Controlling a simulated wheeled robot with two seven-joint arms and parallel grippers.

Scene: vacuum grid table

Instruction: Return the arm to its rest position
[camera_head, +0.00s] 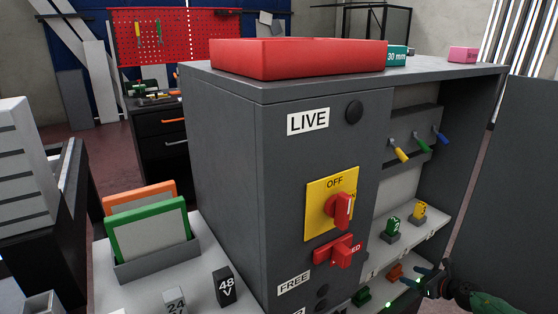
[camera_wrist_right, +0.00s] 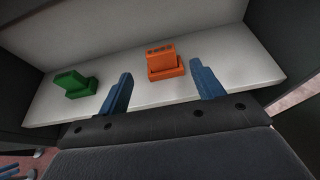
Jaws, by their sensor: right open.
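My right gripper (camera_head: 421,277) is at the lower right of the head view, at the front of the cabinet's (camera_head: 225,130) lower shelf. In the right wrist view its two blue fingers (camera_wrist_right: 162,78) are spread wide with nothing held between them. An orange block (camera_wrist_right: 166,64) stands on the white shelf beyond the fingers, in line with the gap. A green block (camera_wrist_right: 75,84) stands to its left. The orange block also shows in the head view (camera_head: 395,272), just left of the gripper. My left gripper is not in view.
A red tray (camera_head: 290,70) is on the cabinet top. A yellow switch plate with a red knob (camera_head: 341,210) and a red lever (camera_head: 338,251) project from the front. Green (camera_head: 393,228) and yellow (camera_head: 418,212) blocks stand on the shelf above. A dark panel (camera_head: 510,195) stands at right.

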